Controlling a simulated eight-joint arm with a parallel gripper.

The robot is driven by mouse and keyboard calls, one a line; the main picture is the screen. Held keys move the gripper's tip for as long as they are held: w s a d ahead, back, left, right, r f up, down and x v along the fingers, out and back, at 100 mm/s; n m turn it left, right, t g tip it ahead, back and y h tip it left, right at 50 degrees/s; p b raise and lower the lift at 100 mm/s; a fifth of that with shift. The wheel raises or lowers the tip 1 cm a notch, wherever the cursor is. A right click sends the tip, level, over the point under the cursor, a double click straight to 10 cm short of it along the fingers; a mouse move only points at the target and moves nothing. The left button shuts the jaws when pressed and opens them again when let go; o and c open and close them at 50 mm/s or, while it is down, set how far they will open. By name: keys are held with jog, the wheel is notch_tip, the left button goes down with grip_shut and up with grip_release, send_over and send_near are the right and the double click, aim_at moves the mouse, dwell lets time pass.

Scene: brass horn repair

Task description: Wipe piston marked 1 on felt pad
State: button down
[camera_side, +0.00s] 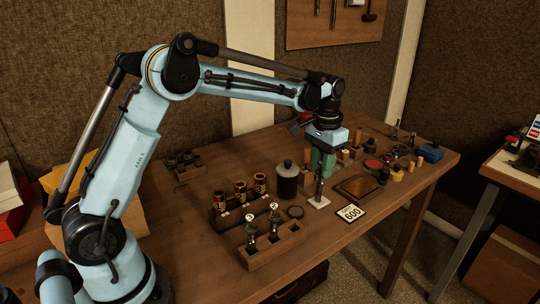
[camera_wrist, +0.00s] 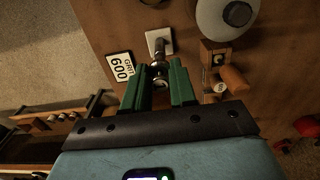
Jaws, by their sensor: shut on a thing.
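My gripper (camera_side: 323,164) has green fingers pointing down and is shut on a slim metal piston. The piston (camera_side: 319,190) hangs upright below the fingers, its lower end at the white felt pad (camera_side: 324,205). I cannot tell whether it touches or sits just above. In the wrist view, the piston (camera_wrist: 159,72) is between the green fingers (camera_wrist: 160,84), and its far end overlaps the white pad (camera_wrist: 167,35). No number is readable on it. Two other metal pistons stand in a wooden rack (camera_side: 285,250) at the front.
A 600 grit card (camera_side: 350,213) and a brown block (camera_side: 357,187) lie right of the pad. A dark jar (camera_side: 287,185) stands close on the left, beside a rack of three brass-and-dark cylinders (camera_side: 240,190). Small parts crowd the table's right end.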

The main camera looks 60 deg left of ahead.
jog(key=shift+w, duration=0.2)
jog(key=shift+r, duration=2.5)
jog(key=shift+s, duration=0.1)
jog(key=shift+s+r, duration=0.15)
jog(key=shift+s, duration=0.05)
jog(key=s+d+r, duration=0.1)
jog(key=s, duration=0.7)
jog(key=s+d+r, duration=0.1)
jog(key=s+r, duration=0.1)
jog(key=s, duration=0.5)
jog(key=shift+s+d+r, duration=0.25)
jog(key=shift+s+d, duration=0.15)
